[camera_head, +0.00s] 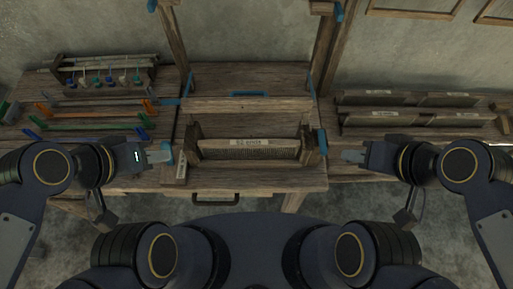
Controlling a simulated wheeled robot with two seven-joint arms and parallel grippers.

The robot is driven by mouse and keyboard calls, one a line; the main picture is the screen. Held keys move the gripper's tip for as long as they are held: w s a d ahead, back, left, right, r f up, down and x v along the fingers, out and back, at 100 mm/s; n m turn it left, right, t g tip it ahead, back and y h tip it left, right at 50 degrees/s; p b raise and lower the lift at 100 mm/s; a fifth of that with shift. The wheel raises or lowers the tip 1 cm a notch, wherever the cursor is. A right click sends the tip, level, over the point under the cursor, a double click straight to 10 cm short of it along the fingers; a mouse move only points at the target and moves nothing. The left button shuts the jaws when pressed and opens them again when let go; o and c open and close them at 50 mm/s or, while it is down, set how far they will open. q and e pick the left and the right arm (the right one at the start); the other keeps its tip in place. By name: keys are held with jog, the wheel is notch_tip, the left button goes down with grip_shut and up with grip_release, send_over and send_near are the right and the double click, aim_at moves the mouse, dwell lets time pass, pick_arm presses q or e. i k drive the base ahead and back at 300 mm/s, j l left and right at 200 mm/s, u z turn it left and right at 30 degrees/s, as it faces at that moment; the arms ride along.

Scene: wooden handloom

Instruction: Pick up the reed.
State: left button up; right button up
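A reed (250,149), a long comb-like strip with a light label that seems to read "52 ends", stands in the wooden frame at the centre of the loom. Wooden end posts flank it on both sides. My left gripper (160,154) is left of the reed, beside the loom's left edge and apart from the reed. My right gripper (352,156) is right of the reed, past the right end post and also apart from it. Neither gripper visibly holds anything. The finger gaps are too small to read from above.
The left table holds a rack with hanging weights (108,78) and several coloured-end bars (92,126). The right table holds more comb-like strips (405,117). Blue pieces mark the loom frame. A dark handle (215,199) sits at the loom's front edge.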

aim_at(296, 143)
jog(key=k+l, duration=0.2)
jog(key=k+l+u, duration=0.15)
jog(key=l, duration=0.3)
jog(key=l+u, duration=0.25)
jog(key=l, duration=1.05)
jog(key=i+l+u, duration=0.15)
jog(key=i+l, duration=0.15)
jog(key=i, duration=0.15)
